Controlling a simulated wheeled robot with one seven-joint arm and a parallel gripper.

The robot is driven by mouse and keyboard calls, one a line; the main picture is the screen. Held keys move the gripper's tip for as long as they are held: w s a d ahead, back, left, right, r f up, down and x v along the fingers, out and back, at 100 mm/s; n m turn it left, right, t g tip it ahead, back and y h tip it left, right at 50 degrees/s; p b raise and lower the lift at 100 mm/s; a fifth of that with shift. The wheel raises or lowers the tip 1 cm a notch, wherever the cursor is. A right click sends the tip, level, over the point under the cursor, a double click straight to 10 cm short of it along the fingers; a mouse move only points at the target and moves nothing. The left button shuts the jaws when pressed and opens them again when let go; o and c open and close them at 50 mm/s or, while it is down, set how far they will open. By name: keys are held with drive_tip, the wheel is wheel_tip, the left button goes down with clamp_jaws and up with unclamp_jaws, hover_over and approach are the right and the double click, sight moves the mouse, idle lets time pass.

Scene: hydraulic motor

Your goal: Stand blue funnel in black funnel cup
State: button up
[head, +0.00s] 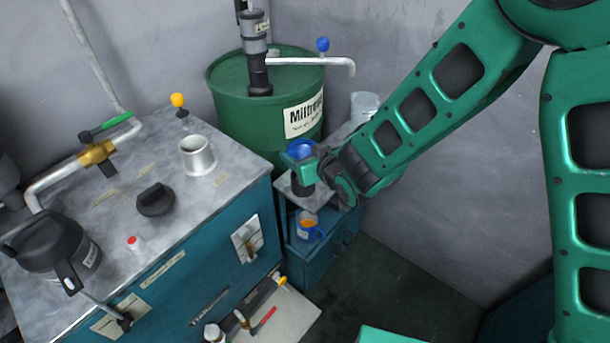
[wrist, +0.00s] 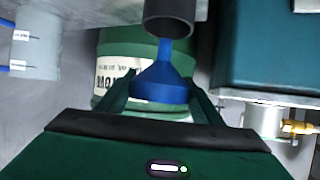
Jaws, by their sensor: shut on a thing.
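The blue funnel (head: 300,149) is held in my gripper (head: 303,168) above the small side stand beside the green drum. My gripper is shut on it, with one finger on each side of its wide cone in the wrist view (wrist: 160,84). The funnel's narrow spout points at the black funnel cup (wrist: 168,22). The spout tip overlaps the cup's rim in that view; I cannot tell if it is inside. In the head view the black cup (head: 302,189) stands below the gripper on the stand's top, partly hidden by the gripper.
A green drum (head: 230,110) with a pump stands behind. A teal cabinet (head: 195,270) with a metal top is at the left, close to the stand (head: 300,262). A blue mug (head: 309,232) sits on the stand's lower shelf. A pale bucket (head: 365,103) is behind my arm.

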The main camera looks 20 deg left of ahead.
wheel_tip(320, 180, down, 6)
drive_tip(key=shift+f, duration=0.25)
drive_tip(key=o, duration=1.1)
drive_tip(key=shift+r, duration=0.1)
